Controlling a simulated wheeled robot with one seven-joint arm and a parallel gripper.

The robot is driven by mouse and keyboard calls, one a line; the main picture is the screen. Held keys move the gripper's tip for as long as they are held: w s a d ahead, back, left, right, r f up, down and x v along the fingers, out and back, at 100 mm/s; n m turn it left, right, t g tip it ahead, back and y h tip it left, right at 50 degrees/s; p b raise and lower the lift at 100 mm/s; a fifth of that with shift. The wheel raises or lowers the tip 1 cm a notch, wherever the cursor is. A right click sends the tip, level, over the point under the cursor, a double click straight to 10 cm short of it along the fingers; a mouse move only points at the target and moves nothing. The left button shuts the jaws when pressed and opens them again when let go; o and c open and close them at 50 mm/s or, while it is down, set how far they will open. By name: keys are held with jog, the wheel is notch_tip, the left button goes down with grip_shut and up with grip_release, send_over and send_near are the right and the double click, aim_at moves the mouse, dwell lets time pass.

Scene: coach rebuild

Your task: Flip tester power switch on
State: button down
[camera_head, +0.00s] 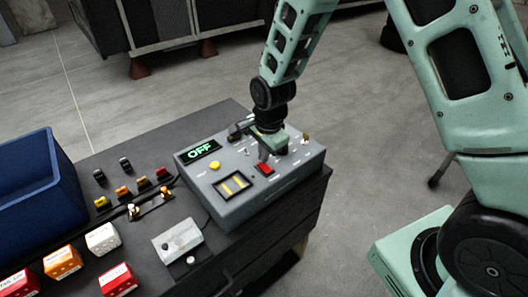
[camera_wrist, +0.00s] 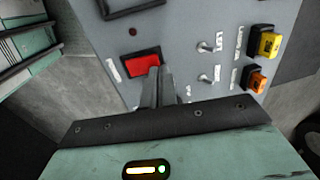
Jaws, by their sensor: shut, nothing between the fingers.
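The tester (camera_head: 228,200) is a grey box at the right end of the dark bench, and its green display (camera_head: 201,151) reads OFF. A red rocker switch (camera_head: 263,169) sits on its sloping top panel; it also shows in the wrist view (camera_wrist: 139,62). My gripper (camera_head: 262,156) points down at the panel, shut and empty. In the wrist view its closed fingertips (camera_wrist: 158,74) overlap the lower right edge of the red switch. I cannot tell whether they touch it.
The panel also holds a yellow button (camera_head: 215,166), a framed yellow-striped window (camera_head: 233,184) and small toggle switches (camera_wrist: 208,47). Yellow and orange connectors (camera_wrist: 263,43) stand at its edge. A blue bin (camera_head: 40,195), small coloured boxes (camera_head: 62,262) and loose parts occupy the bench's left.

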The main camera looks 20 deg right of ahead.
aim_at(266, 166)
jog(key=shift+w+f+g, duration=0.1)
jog(key=shift+f+g, duration=0.15)
jog(key=shift+g, duration=0.05)
dwell(0.4)
jog(key=shift+s+d+r+p, duration=0.15)
jog(key=shift+s+p, duration=0.05)
jog(key=shift+s, duration=0.15)
jog(key=shift+s+d+r+p, duration=0.1)
jog(key=shift+s+r+p, duration=0.1)
jog(key=shift+s, duration=0.15)
jog(key=r+p, duration=0.3)
jog(key=shift+w+r, duration=0.25)
jog(key=shift+r, duration=0.1)
notch_tip(266, 166, up, 10)
jog(key=w+b, duration=0.1)
jog(key=b, duration=0.1)
jog(key=shift+w+a, duration=0.15)
jog(key=shift+a, duration=0.2)
